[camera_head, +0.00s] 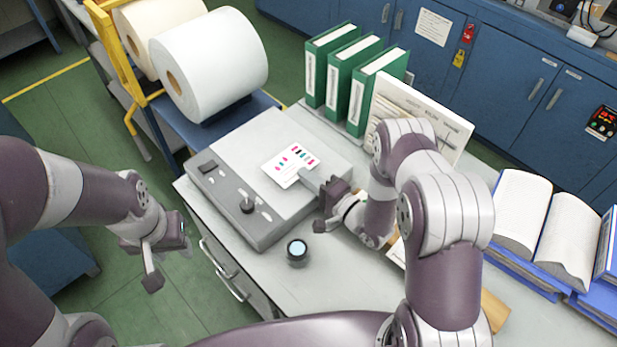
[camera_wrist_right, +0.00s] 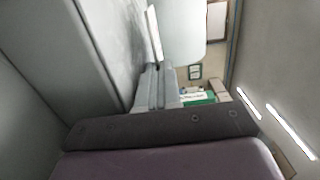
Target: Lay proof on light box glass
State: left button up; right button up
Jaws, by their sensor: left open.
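The proof (camera_head: 290,163), a small white sheet with pink, red and dark marks, is over the top of the grey light box (camera_head: 238,168). I cannot tell whether it lies on the glass or hangs just above. My right gripper (camera_head: 307,176) reaches in from the right, its fingers at the proof's right edge, apparently closed on it. The gap between its fingers is hidden. My left gripper (camera_head: 168,262) is open and empty, left of the bench, over the floor.
A loupe (camera_head: 297,252) stands in front of the light box. Green binders (camera_head: 335,70) and a propped board (camera_head: 440,125) stand behind. White rolls (camera_head: 215,65) sit on a yellow-framed cart at the left. An open book (camera_head: 545,225) lies at the right.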

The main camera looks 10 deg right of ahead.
jog(key=o, duration=0.4)
jog(key=shift+s+f, duration=0.15)
jog(key=shift+f, duration=0.15)
jog(key=shift+c, duration=0.2)
jog(key=shift+r+p, duration=0.9)
jog(key=shift+s+d+f+b, duration=0.55)
jog(key=shift+s+d+b, duration=0.05)
jog(key=shift+b, duration=0.05)
jog(key=v, duration=0.3)
jog(key=b+v, duration=0.1)
jog(key=v, duration=0.6)
jog(key=shift+r, duration=0.35)
